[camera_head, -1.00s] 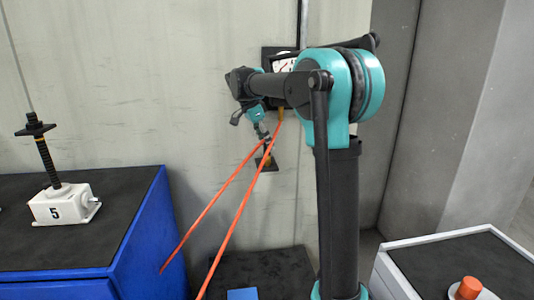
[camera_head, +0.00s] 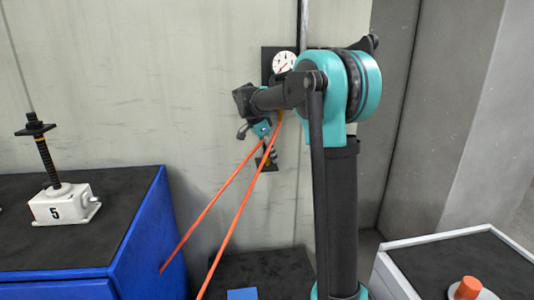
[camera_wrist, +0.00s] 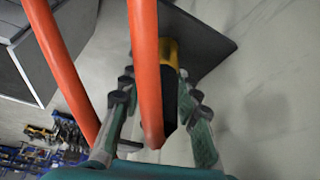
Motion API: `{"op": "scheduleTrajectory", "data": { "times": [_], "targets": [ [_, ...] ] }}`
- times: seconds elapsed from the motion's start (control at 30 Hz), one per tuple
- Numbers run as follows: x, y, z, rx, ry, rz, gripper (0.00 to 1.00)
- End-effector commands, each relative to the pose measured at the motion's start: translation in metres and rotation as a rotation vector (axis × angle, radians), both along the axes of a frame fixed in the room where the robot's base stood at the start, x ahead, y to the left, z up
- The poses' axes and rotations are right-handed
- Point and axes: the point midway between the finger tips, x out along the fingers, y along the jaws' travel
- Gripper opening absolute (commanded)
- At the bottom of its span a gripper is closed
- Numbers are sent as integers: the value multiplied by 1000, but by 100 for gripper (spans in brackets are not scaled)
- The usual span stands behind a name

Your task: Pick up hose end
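An orange hose (camera_head: 236,215) hangs in front of the wall as two strands, also seen in the wrist view (camera_wrist: 146,70). One strand runs up towards the gauge panel, the other up to my gripper. My gripper (camera_head: 264,140) is at the small dark wall plate (camera_head: 268,165), below the gauge. In the wrist view my gripper (camera_wrist: 157,88) is open, one finger on each side of a black and gold fitting (camera_wrist: 168,52), which seems to be the hose end. A strand partly hides the fitting. No finger contact is clear.
A round gauge (camera_head: 284,63) is on the wall above my gripper. A blue cabinet (camera_head: 140,235) with a white jack marked 5 (camera_head: 63,205) stands at left. A white-edged bench (camera_head: 440,240) with an orange-topped part (camera_head: 469,287) is at lower right.

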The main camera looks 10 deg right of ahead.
Motion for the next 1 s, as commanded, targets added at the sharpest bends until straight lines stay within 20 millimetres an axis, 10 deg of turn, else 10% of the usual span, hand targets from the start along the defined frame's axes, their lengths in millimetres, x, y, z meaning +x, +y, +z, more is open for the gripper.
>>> {"op": "scheduleTrajectory", "data": {
  "times": [0.2,1.0],
  "targets": [
    [0,0,0,0,0,0,1],
    [-4,15,36,0,0,5,0]
  ]
}}
